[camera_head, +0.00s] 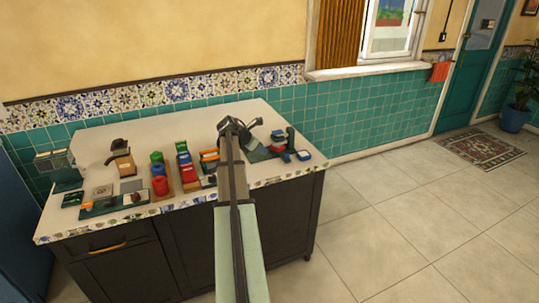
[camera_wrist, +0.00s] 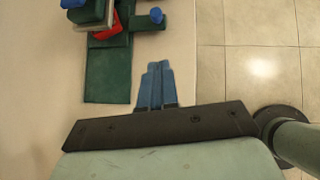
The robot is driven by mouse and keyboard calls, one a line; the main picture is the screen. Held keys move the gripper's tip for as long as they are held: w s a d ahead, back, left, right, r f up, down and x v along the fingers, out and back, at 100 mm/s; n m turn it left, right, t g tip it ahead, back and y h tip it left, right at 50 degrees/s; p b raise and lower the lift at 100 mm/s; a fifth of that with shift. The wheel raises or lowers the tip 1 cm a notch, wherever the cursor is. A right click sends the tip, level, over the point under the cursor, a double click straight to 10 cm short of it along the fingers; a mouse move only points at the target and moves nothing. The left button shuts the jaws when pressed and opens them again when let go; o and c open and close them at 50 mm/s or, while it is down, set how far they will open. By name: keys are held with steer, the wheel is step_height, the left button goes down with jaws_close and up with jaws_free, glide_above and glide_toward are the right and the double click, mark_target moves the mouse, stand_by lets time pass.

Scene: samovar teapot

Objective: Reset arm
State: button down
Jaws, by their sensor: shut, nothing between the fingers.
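My gripper (camera_head: 240,127) is over the white counter (camera_head: 85,145), beyond its middle toward the right. In the wrist view its two blue fingers (camera_wrist: 157,68) are pressed together with nothing between them. A stacked green and red assembly with blue parts (camera_head: 279,141) stands at the counter's right end. In the wrist view part of this assembly (camera_wrist: 102,15) sits at the top left, on a dark green plate (camera_wrist: 107,75), apart from the fingers. My arm hides part of the counter behind it in the head view.
A brown, dark-topped device (camera_head: 121,157) and a green tray (camera_head: 111,206) are to the left. A grey machine (camera_head: 58,168) stands at the far left. Tiled floor (camera_head: 400,220) is open to the right.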

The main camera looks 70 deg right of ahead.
steer(key=shift+v, duration=1.2)
steer(key=shift+w+d, duration=0.1)
